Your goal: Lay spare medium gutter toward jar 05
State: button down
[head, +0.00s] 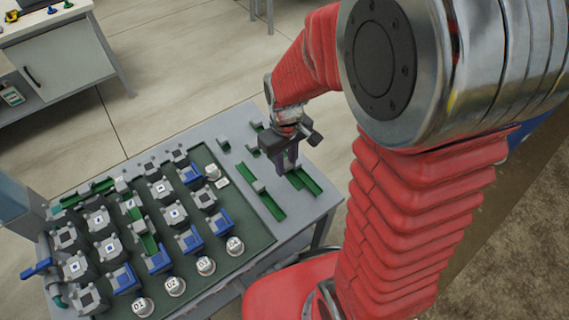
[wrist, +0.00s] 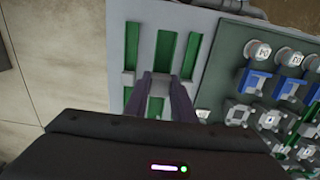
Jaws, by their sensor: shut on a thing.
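My gripper (head: 290,163) points down at the bench's right end, its fingers closed on the grey grip block of a green gutter (head: 310,183). In the wrist view my gripper (wrist: 162,82) has one dark finger on each side of the block, and the green gutter (wrist: 165,45) runs on beyond it. The gutter is at or close to the bench top; I cannot tell whether it touches. White-capped jars labelled 02 (head: 175,286), 03 (head: 205,266) and 04 (head: 235,245) stand along the board's front edge. Another white cap (head: 212,172) sits further back; its label is unreadable.
A longer green gutter (head: 270,205) with a grey block lies beside the held one, towards the board. Smaller green pieces (head: 224,145) lie further back. The dark green board (head: 225,268) carries several grey and blue units (head: 218,222). Bare bench (head: 305,215) shows at the right front.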

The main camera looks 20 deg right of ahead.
jog(key=shift+w, duration=0.1)
jog(key=w+r+m, duration=0.3)
jog(key=w, duration=1.2)
jog(key=shift+w+a+r+m, duration=0.2)
jog(key=shift+w+m, duration=0.1)
jog(key=shift+w, duration=0.1)
jog(key=shift+s+f, duration=0.1)
jog(key=shift+s, duration=0.05)
